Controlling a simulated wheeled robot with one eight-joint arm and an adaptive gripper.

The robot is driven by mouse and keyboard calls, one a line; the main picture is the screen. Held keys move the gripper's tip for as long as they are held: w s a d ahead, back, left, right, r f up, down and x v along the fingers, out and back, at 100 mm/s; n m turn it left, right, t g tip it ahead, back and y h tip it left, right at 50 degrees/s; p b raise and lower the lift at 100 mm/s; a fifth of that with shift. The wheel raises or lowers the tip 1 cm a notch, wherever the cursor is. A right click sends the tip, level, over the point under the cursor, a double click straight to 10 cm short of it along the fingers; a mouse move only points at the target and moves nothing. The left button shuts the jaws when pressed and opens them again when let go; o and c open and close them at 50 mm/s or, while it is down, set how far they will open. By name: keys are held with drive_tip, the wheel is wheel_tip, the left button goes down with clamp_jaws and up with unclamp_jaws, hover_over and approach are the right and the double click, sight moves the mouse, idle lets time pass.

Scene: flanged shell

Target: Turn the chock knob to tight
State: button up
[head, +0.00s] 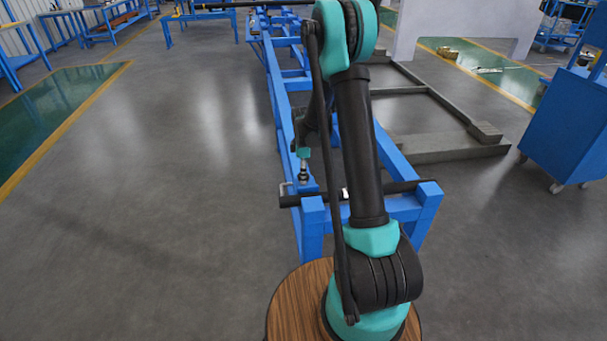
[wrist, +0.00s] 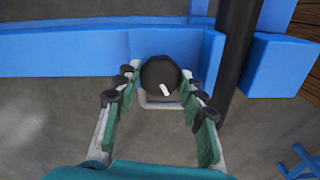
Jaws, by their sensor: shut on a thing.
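The chock knob (wrist: 157,73) is a round black knob with a short white mark, seen face-on in the wrist view in front of a blue beam. The white mark lies near the knob's lower edge and slants a little to the right. My gripper (wrist: 160,80) has one finger on each side of the knob and is shut on it. The knob is not clear there. I see no lettering for tight in either view.
The blue frame (head: 428,198) runs away from me, with a black bar (head: 410,186) across its near end. A pale grey loop (wrist: 160,104) sits below the knob. A blue cabinet (head: 565,128) stands at right. The floor at left is clear.

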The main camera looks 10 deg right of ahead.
drive_tip(key=m, duration=0.5)
drive_tip(key=shift+m, duration=0.3)
drive_tip(key=m, duration=1)
drive_tip(key=shift+m, duration=2.6)
drive_tip(key=o, duration=1.2)
drive_tip(key=shift+c, duration=0.2)
